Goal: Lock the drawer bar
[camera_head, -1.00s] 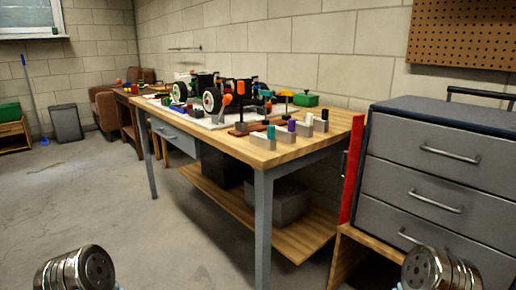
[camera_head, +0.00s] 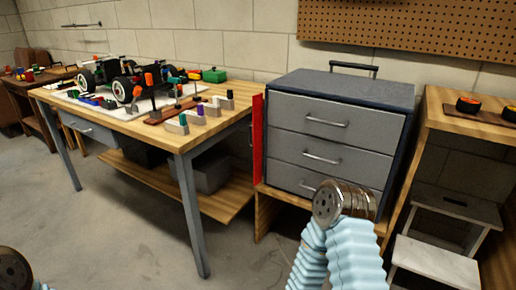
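A grey toolbox with three drawers (camera_head: 322,122) and a dark top with a handle stands on a low wooden stand, right of centre. Its drawers look closed. A red upright bar (camera_head: 257,140) stands at the toolbox's left front edge, swung out to the side and not across the drawer fronts. My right arm reaches up from the bottom; its round metal end is in front of the lowest drawer, but its gripper fingers do not show. My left arm's end shows only at the bottom left corner, its fingers out of view.
A wooden workbench (camera_head: 150,122) with an RC car (camera_head: 120,78) and several small holders stands to the left. A wooden shelf (camera_head: 470,118) and a step stool (camera_head: 440,255) stand to the right. Open concrete floor (camera_head: 120,220) lies in front.

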